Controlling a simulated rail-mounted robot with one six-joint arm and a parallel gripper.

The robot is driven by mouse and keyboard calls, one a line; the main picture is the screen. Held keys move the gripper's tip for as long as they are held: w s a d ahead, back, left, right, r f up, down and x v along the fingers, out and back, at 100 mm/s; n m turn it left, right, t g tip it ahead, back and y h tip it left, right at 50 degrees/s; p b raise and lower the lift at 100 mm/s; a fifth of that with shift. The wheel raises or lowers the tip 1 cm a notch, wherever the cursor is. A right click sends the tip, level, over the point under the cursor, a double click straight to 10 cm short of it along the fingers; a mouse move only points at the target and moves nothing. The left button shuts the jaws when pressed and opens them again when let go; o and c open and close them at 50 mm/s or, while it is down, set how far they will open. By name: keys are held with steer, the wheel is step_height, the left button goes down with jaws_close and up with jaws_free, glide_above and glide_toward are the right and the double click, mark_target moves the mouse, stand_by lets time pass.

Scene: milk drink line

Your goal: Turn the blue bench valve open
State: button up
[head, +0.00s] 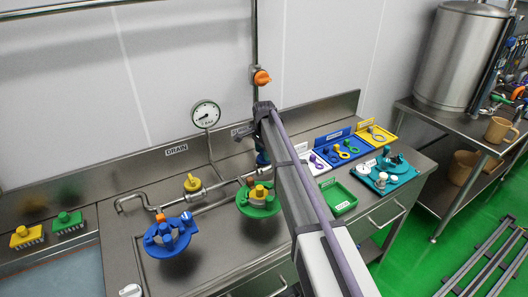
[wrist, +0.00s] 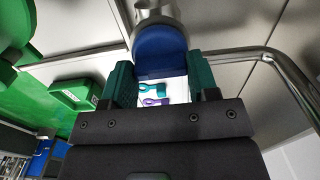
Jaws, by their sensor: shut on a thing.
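The blue bench valve (head: 262,158) is on the steel pipework at the back of the bench, mostly hidden behind my arm in the head view. In the wrist view its blue handle (wrist: 160,46) fills the space between the two teal fingers, below a round steel pipe fitting (wrist: 156,10). My gripper (wrist: 160,66) is shut on this handle, with a finger on each side. In the head view the fingers are hidden by my arm. I cannot tell from the frames how far the valve is turned.
A yellow valve (head: 192,183) and a gauge (head: 206,114) stand to the left, an orange valve (head: 262,77) above. Blue (head: 166,242) and green (head: 250,208) round fixtures are in front. A green tray (head: 339,197) and colored tool trays (head: 334,148) lie to the right.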

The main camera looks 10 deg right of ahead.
steer(key=shift+n, duration=0.3)
steer(key=n, duration=0.3)
steer(key=shift+n, duration=0.3)
steer(key=n, duration=0.4)
steer(key=shift+n, duration=0.3)
steer(key=n, duration=0.4)
steer(key=shift+n, duration=2.5)
steer(key=o, duration=0.9)
